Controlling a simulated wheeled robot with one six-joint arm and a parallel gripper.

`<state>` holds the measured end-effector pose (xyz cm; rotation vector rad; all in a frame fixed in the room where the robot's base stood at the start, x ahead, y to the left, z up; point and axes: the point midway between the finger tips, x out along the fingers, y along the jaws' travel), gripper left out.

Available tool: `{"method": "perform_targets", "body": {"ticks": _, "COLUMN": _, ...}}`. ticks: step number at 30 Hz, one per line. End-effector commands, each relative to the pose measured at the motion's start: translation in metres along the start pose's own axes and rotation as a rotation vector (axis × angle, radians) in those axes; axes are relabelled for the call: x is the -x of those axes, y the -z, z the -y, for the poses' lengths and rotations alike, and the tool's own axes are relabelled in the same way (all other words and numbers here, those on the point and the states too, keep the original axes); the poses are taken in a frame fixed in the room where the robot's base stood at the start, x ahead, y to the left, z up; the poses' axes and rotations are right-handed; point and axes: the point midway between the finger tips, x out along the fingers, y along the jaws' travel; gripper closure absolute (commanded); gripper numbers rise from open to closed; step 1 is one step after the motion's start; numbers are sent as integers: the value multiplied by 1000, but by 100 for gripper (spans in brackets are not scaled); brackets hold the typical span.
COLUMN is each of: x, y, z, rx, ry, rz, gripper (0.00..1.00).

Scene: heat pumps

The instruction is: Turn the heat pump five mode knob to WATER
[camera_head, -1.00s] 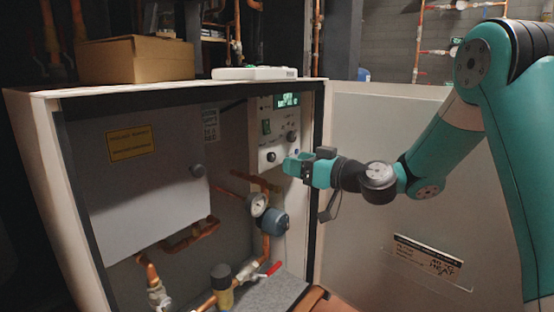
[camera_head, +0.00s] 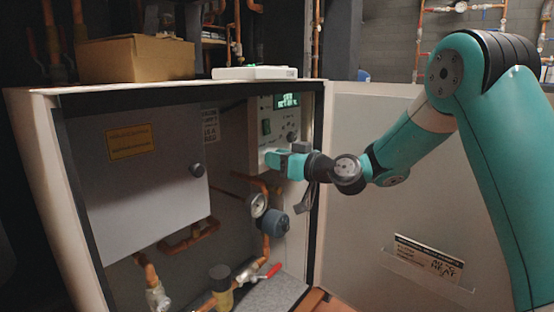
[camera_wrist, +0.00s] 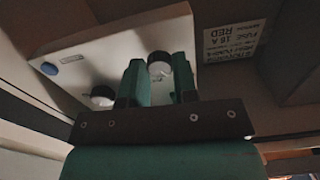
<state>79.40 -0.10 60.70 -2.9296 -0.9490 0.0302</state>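The heat pump's white control panel (camera_head: 259,141) is inside the open cabinet. Its upper right knob (camera_head: 291,137) shows in the head view and, turned over, in the wrist view (camera_wrist: 102,97). The lower left knob (camera_wrist: 160,65) shows between my fingertips in the wrist view. In the head view my gripper (camera_head: 270,158) hides that knob. My gripper (camera_wrist: 158,80) is open, with one finger on each side of this knob; I cannot tell if they touch it. The labels around the knobs are too small to read, so I cannot tell which is the mode knob.
The open door (camera_head: 370,220) stands at the right. A cardboard box (camera_head: 137,60) sits on top.

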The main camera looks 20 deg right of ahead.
Motion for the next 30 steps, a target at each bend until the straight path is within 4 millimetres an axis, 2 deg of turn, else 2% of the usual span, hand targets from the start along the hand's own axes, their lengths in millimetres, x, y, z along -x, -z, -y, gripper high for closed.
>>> {"method": "perform_targets", "body": {"ticks": 8, "x": 0, "y": 0, "z": 1, "rx": -34, "ry": 2, "rz": 2, "gripper": 97}}
{"method": "perform_targets", "body": {"ticks": 14, "x": 0, "y": 1, "z": 1, "rx": -135, "ry": 3, "rz": 3, "gripper": 97}}
{"method": "perform_targets", "body": {"ticks": 30, "x": 0, "y": 2, "z": 1, "rx": -626, "ry": 3, "rz": 6, "gripper": 97}}
